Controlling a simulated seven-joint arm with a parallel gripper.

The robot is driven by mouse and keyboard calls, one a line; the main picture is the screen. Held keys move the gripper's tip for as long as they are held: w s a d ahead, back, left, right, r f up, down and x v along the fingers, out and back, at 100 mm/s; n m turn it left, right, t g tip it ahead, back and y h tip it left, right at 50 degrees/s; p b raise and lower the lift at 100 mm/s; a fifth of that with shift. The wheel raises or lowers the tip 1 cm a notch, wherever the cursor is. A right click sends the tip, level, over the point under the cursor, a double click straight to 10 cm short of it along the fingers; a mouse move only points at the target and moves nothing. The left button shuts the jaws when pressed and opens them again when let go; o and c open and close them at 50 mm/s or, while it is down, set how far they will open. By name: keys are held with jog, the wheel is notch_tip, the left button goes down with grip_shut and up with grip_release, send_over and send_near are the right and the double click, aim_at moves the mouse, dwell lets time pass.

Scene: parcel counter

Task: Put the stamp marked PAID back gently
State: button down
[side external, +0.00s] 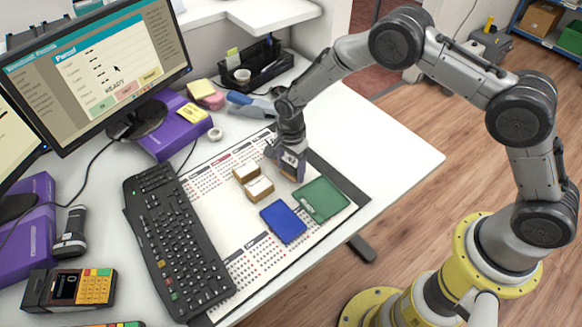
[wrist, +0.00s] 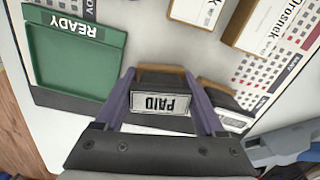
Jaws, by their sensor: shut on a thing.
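The stamp marked PAID (wrist: 162,98) is between the two purple fingers of my gripper (wrist: 159,75) in the wrist view. Its white label faces the camera, with the lettering upside down, and a brown edge shows behind it. My gripper (side external: 286,172) is shut on it, low over the desk mat at the mat's far right side in the side view. The stamp is mostly hidden there. I cannot tell whether its base touches a surface. A second dark, brown-edged block with a pale label (wrist: 226,100) sits just right of the right finger.
A green tray marked READY (wrist: 76,52) lies left of my gripper; it also shows in the side view (side external: 322,199). A flat blue pad (side external: 283,221) is beside it. Two small parcels (side external: 259,188) stand close left of my gripper. A keyboard (side external: 178,240) lies farther left.

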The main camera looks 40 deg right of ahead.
jog(key=shift+f, duration=0.1)
dwell(0.7)
grip_release()
notch_tip(320, 180, up, 14)
jog(key=shift+f, duration=0.25)
jog(key=s+d+r+t, duration=0.2)
jog(key=d+r, duration=0.1)
jog(key=r, duration=0.7)
jog(key=s+d+r+t, duration=0.2)
jog(key=d+r, duration=0.2)
jog(key=r, duration=0.6)
jog(key=s+d+r+n+t, duration=0.1)
jog(key=s+d+r+n, duration=0.15)
jog(key=s, duration=0.35)
jog(key=s+d+r+n+t, duration=0.1)
jog(key=s+d+r, duration=0.1)
jog(key=s+r, duration=0.35)
jog(key=s+d+f+n, duration=0.1)
jog(key=s+f+n, duration=0.3)
jog(key=s+n, duration=0.2)
jog(key=s+d+f+n, duration=0.1)
jog(key=s+f+n, duration=0.3)
jog(key=s, duration=0.6)
jog(key=shift+n, duration=1.05)
